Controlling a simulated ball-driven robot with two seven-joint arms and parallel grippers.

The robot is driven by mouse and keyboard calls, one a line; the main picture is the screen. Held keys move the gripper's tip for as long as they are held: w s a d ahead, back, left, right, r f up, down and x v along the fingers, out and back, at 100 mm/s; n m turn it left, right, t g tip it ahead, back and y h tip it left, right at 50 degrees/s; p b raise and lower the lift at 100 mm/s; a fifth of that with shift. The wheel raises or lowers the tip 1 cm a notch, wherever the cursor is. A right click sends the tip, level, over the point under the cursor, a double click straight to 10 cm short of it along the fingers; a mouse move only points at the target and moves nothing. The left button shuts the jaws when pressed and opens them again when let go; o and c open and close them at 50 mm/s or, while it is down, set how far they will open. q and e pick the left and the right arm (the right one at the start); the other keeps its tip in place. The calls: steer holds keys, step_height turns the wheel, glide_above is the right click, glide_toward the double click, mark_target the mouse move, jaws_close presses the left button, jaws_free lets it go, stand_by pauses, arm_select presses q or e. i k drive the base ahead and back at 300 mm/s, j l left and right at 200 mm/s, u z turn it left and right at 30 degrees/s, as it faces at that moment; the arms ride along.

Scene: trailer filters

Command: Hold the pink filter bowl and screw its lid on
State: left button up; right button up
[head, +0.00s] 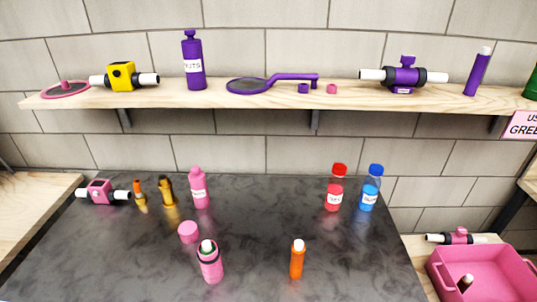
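The pink filter bowl (211,272) stands on the dark counter near the front, left of centre. It has a dark ring near its top, and something white and green shows at its open mouth. A round pink cap (188,232), which looks like its lid, lies on the counter just behind and left of the bowl, apart from it. Neither of my grippers is in view.
On the dark counter (130,265) stand an orange cylinder (296,262), a pink bottle (199,190), red (334,194) and blue (370,194) bottles, and a pink valve (100,192). A pink bin (480,262) is at the right. A wooden shelf (230,98) runs above.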

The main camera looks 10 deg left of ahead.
mark_target(211, 267)
steer(key=u, duration=1)
